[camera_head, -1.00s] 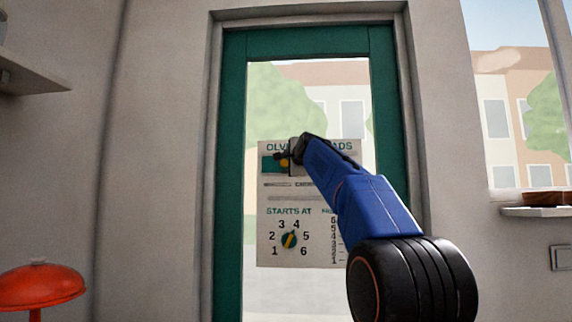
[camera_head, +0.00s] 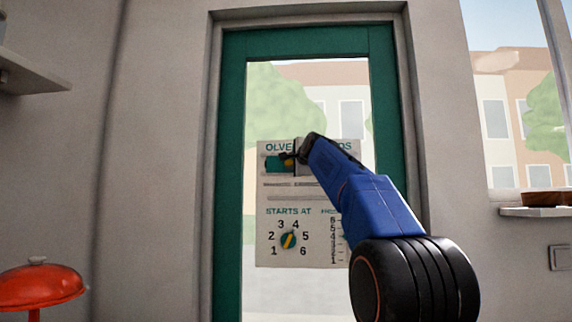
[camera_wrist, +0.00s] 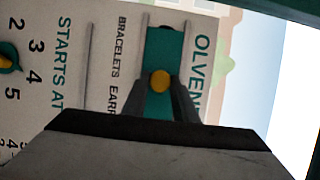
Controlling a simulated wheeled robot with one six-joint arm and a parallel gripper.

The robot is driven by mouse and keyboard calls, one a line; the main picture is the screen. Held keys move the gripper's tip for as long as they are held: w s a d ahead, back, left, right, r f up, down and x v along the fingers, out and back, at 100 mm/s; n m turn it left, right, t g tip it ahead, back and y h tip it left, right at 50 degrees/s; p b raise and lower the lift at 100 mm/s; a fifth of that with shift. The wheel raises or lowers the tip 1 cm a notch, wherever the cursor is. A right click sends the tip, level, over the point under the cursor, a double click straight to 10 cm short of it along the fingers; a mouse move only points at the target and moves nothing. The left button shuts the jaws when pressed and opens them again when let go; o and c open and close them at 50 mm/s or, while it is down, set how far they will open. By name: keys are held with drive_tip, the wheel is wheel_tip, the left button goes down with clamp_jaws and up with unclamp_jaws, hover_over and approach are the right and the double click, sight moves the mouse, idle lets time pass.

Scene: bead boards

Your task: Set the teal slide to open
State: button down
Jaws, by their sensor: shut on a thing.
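The teal slide (camera_head: 274,164) sits near the top left of a pale board (camera_head: 272,256) hung on the glass door. In the wrist view the teal slide (camera_wrist: 165,45) lies between two rails and bears a round yellow knob (camera_wrist: 160,81). My gripper (camera_head: 290,158) is at the slide, shut on the yellow knob. In the wrist view its two fingers (camera_wrist: 164,92) stand on either side of the knob. My gripper hides part of the slide, its track and the board's top lettering.
Below the slide, the board has a "STARTS AT" dial (camera_head: 289,240) and a vertical numbered scale at right, partly hidden by my arm. The green door frame (camera_head: 232,200) surrounds the glass. A red lamp-like object (camera_head: 40,287) stands at lower left.

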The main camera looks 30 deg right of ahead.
drive_tip(key=s+d, duration=0.9)
drive_tip(key=d, duration=0.5)
drive_tip(key=shift+s+d, duration=0.2)
drive_tip(key=shift+s, duration=0.1)
drive_tip(key=shift+f, duration=0.1)
drive_tip(key=c, duration=1.4)
unclamp_jaws()
drive_tip(key=shift+s+d, duration=0.1)
drive_tip(key=shift+d, duration=0.05)
drive_tip(key=shift+c, duration=0.2)
drive_tip(key=v, duration=1.7)
drive_tip(key=shift+s, duration=0.25)
